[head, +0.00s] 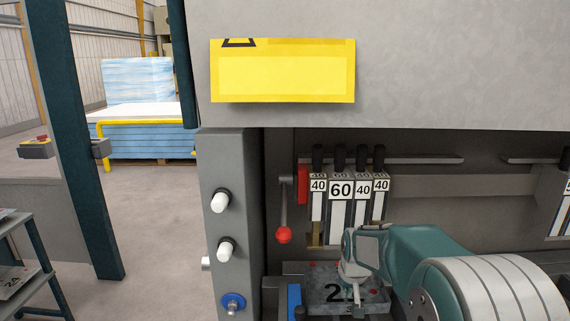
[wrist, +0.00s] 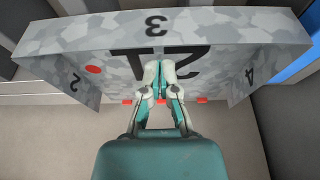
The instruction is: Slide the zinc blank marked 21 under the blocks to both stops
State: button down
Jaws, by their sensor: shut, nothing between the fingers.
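The zinc blank (head: 316,276), a mottled grey piece with a dark 21, lies flat in front of the machine opening, below the blocks. In the wrist view the blank (wrist: 215,45) shows its 21 upside down, with sides marked 2, 3 and 4. My gripper (head: 352,283) is shut and empty over the blank; in the wrist view its fingertips (wrist: 161,68) lie across the figures. Contact with the blank cannot be told. I cannot make out both stops.
A blue bar (head: 294,300) stands just left of the blank, and a blue strip (wrist: 298,60) shows at its right in the wrist view. A red-knobbed lever (head: 284,235) hangs left of the blocks. A rack (head: 22,280) with another marked sheet stands at far left.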

aim_at(338, 301)
jog(key=shift+f, duration=0.75)
dwell(0.5)
jog(key=shift+s+a+f, duration=0.1)
jog(key=shift+a+f, duration=0.05)
jog(key=shift+a, duration=0.8)
dwell(0.4)
jog(key=shift+a+r, duration=0.15)
jog(key=shift+r, duration=3.5)
